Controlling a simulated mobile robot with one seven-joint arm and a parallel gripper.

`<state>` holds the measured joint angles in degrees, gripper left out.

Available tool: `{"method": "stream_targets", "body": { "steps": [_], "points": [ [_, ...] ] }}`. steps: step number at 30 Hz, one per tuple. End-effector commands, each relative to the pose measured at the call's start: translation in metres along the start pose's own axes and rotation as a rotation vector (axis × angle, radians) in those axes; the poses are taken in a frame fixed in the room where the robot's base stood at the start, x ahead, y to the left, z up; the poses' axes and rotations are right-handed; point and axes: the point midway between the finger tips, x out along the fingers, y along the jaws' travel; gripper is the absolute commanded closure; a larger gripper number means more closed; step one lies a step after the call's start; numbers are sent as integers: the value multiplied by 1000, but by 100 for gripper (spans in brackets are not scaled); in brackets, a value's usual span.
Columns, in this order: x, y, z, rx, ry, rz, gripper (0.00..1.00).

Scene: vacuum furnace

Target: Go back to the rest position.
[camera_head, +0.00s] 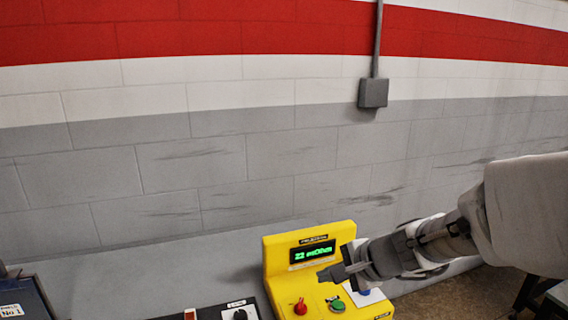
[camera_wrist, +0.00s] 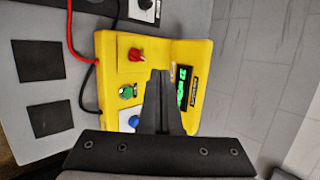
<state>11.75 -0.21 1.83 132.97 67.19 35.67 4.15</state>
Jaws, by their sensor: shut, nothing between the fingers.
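My gripper (camera_head: 330,274) reaches in from the right in the head view, over the front of a yellow control box (camera_head: 283,254). Its fingers are shut with nothing between them. In the wrist view my gripper (camera_wrist: 158,75) points across the yellow box (camera_wrist: 108,62), its fingers covering part of the panel. The box has a lit green display (camera_head: 312,251), a red knob (camera_head: 300,307), a green button (camera_head: 337,305) and a blue button (camera_wrist: 134,121). I cannot tell whether the fingers touch the box.
A panel with a black knob (camera_head: 240,314) stands left of the yellow box. A dark box (camera_head: 25,297) is at the far left. A block wall (camera_head: 250,170) is close behind. Red and black cables (camera_wrist: 71,40) run beside the box in the wrist view.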

Motion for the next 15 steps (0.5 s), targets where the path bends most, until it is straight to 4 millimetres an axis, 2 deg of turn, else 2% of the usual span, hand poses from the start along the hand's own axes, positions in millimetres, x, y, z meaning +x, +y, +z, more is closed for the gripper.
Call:
{"method": "stream_targets", "body": {
  "steps": [1, 3, 6, 10, 15],
  "points": [
    [-14, 1, 16, -106, -6, 15, 100],
    [-31, 8, 34, -252, -13, 51, 100],
    [-55, 22, 53, -455, -12, 109, 100],
    [-87, 45, 69, -705, 13, 194, 100],
    [-128, 75, 73, -997, 77, 322, 100]
  ]
}}
